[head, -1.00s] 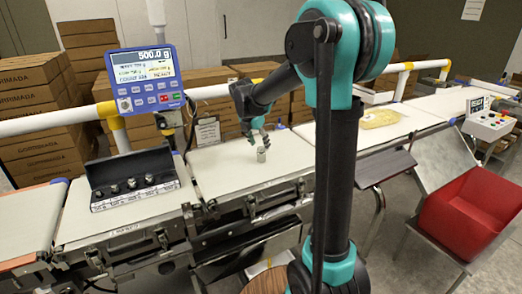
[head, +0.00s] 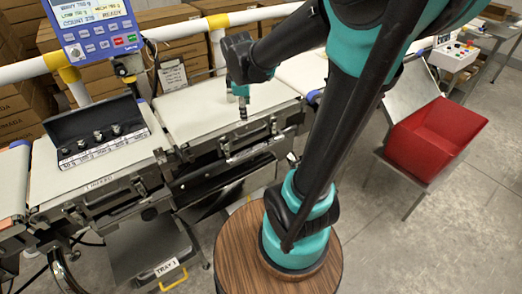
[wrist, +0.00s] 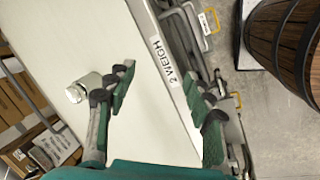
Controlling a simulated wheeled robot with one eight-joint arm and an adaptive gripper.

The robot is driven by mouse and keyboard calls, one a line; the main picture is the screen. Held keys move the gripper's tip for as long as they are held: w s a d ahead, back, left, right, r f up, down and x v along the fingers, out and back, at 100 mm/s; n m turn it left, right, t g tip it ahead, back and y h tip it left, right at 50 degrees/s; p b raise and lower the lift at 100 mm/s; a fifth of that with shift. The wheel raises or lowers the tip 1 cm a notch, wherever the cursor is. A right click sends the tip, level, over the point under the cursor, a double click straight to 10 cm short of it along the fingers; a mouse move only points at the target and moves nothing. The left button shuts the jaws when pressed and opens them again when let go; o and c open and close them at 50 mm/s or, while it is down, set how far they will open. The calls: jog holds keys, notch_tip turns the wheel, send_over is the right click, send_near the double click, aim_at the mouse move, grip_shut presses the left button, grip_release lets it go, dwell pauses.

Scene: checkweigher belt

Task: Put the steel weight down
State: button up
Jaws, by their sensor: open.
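The steel weight (wrist: 87,82) is on the white weigh belt (wrist: 60,30), outside the jaws on the left of the left finger in the wrist view. One finger partly covers it, and I cannot tell whether they touch. My gripper (wrist: 160,90) is open with nothing between its fingers; it is low over the belt's front edge, by the "2 WEIGH" label (wrist: 166,60). In the head view my gripper (head: 241,98) hangs over the middle belt (head: 190,118), with the steel weight (head: 243,110) small and pale below it.
A black case of small weights (head: 105,140) lies on the left belt. The indicator (head: 92,28) stands on a post behind. A red bin (head: 437,135) is at the right.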

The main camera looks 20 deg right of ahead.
jog(key=s+d+f+m, duration=0.1)
jog(key=s+f+m, duration=0.4)
jog(key=s+m, duration=0.2)
jog(key=s+f+m+y, duration=0.1)
jog(key=s+f+m, duration=0.4)
jog(key=s+m, duration=0.1)
jog(key=shift+s+d+m+t, duration=0.4)
jog(key=shift+s, duration=0.45)
